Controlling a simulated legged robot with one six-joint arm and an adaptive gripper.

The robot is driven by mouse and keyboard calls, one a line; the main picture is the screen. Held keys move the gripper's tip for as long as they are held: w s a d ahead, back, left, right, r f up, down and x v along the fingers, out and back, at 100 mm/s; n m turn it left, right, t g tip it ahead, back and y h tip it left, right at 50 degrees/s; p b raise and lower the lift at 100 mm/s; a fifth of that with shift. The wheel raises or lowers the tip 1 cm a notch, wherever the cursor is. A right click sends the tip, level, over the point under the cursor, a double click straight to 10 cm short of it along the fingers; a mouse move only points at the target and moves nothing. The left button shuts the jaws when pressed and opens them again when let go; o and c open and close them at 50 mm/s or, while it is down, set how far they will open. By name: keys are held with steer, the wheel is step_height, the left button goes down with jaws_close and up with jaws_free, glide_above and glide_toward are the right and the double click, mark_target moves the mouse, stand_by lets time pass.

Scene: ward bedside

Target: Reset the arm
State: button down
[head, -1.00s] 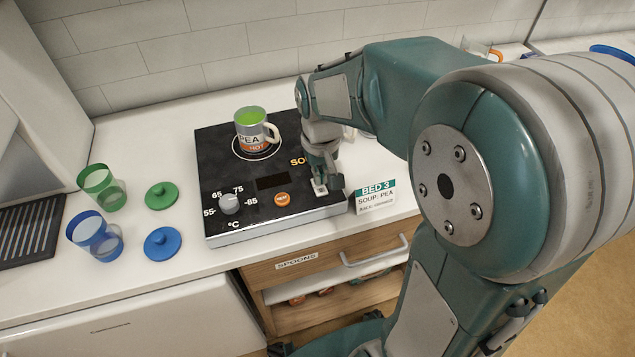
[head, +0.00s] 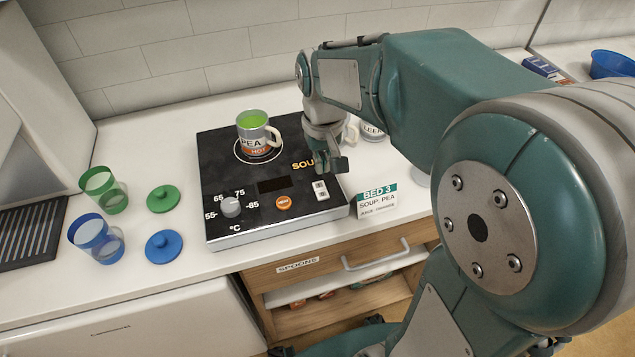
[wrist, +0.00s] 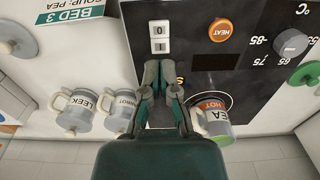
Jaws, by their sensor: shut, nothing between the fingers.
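My gripper (head: 331,165) is above the right side of the black soup heater (head: 222,187), close to its white rocker switch (head: 321,190). In the wrist view my gripper (wrist: 163,68) has its fingers shut and empty, with the switch marked 0 and 1 (wrist: 159,38) just beyond the tips. The switch shows uncovered in the head view. A mug labelled PEA and HOT (head: 257,139), with green soup in it, stands on the heater's ring; it also shows in the wrist view (wrist: 212,122).
A BED 3 card (head: 376,200) stands right of the heater. LEEK (wrist: 78,108) and CARROT (wrist: 119,107) mugs stand beside it. Green (head: 104,190) and blue (head: 95,236) cups and their lids are on the left.

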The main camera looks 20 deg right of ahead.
steer(key=shift+r, duration=0.1)
steer(key=shift+s+r, duration=0.25)
steer(key=shift+s, duration=0.1)
steer(key=s+r+t, duration=0.2)
steer(key=s, duration=0.4)
steer(key=s+r+t, duration=0.3)
steer(key=s, duration=0.4)
steer(key=shift+s+t, duration=0.25)
steer(key=shift+t, duration=0.05)
